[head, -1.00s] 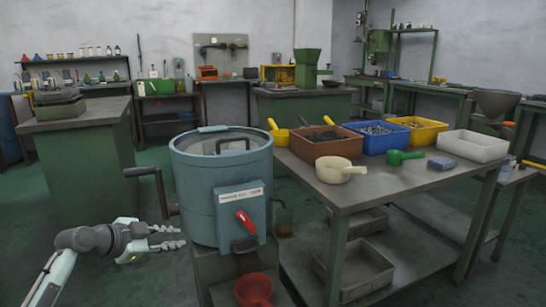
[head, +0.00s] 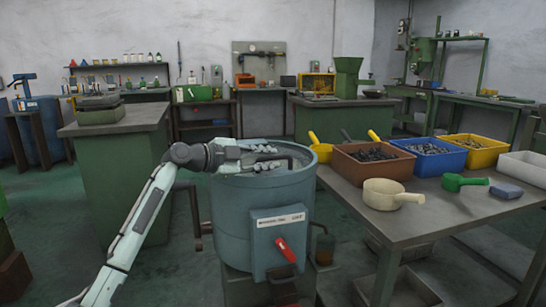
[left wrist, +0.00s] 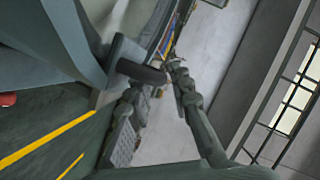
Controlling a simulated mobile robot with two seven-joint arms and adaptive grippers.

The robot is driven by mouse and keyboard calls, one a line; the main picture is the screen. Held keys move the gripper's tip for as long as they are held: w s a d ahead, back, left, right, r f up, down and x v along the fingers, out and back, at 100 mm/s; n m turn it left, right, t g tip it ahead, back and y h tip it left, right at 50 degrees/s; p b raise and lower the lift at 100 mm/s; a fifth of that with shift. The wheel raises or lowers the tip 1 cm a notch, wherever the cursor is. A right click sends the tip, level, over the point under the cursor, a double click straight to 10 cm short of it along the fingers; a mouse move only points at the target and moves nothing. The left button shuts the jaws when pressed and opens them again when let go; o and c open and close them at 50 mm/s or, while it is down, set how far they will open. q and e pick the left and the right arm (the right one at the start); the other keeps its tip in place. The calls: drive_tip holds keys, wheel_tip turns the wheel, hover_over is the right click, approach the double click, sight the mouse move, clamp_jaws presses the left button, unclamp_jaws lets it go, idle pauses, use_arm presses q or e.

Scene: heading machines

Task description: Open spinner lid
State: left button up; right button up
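The spinner (head: 240,215) is a blue-grey upright drum with a white label and a red switch lever (head: 286,249) on its front. In the left wrist view the fingers (left wrist: 160,110) also stand apart, with a dark round grip (left wrist: 141,72) close by. I see nothing held, and contact with the lid cannot be told. My right gripper is out of view.
A table (head: 420,222) right of the spinner carries a brown bin (head: 374,170), a blue bin, a yellow bin, a cream scoop (head: 385,194) and a green scoop. A green cabinet (head: 125,180) stands behind left. Floor is free at the left front.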

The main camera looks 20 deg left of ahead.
use_arm(q)
drive_tip(key=shift+x, duration=0.8)
clamp_jaws()
